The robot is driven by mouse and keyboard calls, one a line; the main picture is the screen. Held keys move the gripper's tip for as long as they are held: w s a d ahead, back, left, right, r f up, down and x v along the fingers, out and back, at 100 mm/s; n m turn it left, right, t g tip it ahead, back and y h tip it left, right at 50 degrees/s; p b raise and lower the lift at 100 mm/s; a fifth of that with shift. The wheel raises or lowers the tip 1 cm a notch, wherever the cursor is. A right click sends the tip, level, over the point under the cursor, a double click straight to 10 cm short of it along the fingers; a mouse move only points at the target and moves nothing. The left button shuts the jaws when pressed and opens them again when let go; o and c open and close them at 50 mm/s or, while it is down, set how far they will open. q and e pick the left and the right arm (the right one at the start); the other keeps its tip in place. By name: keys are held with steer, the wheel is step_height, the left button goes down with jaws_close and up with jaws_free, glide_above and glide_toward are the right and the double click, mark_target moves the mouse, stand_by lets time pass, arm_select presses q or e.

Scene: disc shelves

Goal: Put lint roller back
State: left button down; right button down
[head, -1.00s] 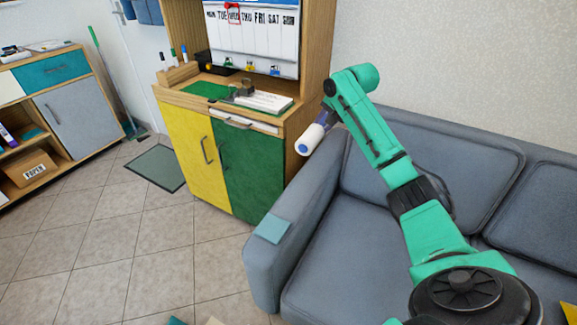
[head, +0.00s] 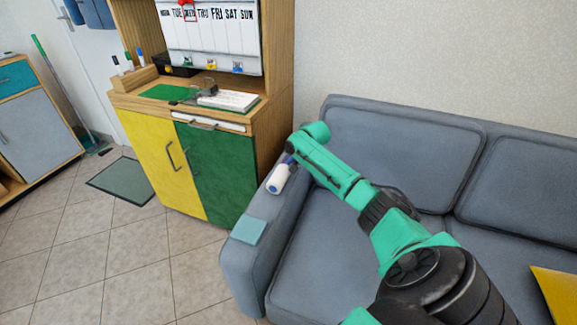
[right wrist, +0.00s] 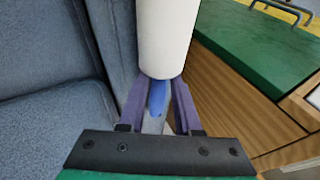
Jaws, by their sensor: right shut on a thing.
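The lint roller (head: 279,179) has a white cylinder and a blue handle. It hangs tilted near the sofa's left arm in the head view. In the right wrist view the white roll (right wrist: 166,38) points away from me. My right gripper (right wrist: 159,100) is shut on its blue handle. In the head view the right gripper (head: 290,159) is small and partly hidden by its own arm. My left gripper is not in view.
A grey-blue sofa (head: 310,235) lies below and right, with a teal cloth (head: 249,231) on its arm. A cabinet with a yellow door (head: 165,165) and a green door (head: 220,172) stands behind. A whiteboard calendar (head: 208,32) hangs above its counter. Tiled floor is open at left.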

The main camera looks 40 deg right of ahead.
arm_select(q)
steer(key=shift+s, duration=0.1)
arm_select(e)
steer(key=c, duration=0.6)
jaws_free()
steer(key=shift+r, duration=0.2)
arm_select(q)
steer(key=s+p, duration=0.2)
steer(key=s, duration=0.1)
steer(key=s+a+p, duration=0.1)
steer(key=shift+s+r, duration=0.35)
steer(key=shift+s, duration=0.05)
arm_select(e)
steer(key=v, duration=1.2)
steer(key=shift+f, duration=0.2)
